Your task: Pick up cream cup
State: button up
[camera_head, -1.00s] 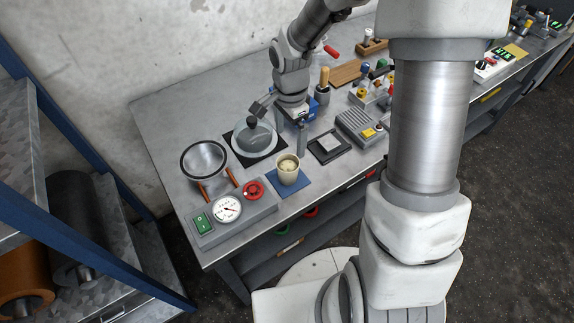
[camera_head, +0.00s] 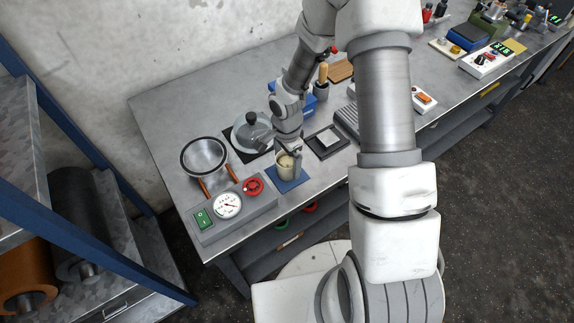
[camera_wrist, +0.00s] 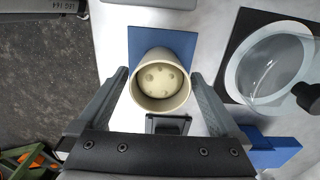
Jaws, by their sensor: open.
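The cream cup (camera_head: 285,170) stands upright on a blue mat (camera_head: 291,184) near the front edge of the bench. In the wrist view the cup (camera_wrist: 160,98) shows from above, with pale contents with several round marks inside. My gripper (camera_head: 290,150) is right over the cup in the head view and partly hides it. In the wrist view my gripper (camera_wrist: 160,90) is open, one finger on each side of the cup. Small gaps seem to show beside the cup; I cannot tell whether either finger touches it.
A lidded round dish (camera_head: 252,133) on a black mat stands close behind the cup. A metal bowl (camera_head: 204,157) is at the left. A control box with a gauge (camera_head: 228,205) and red knob (camera_head: 254,186) is at the front left. A square-framed pad (camera_head: 327,142) lies to the right.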

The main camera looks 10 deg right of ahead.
aim_at(287, 166)
jog(key=shift+f, duration=1.15)
jog(key=shift+c, duration=0.3)
jog(key=c, duration=1.4)
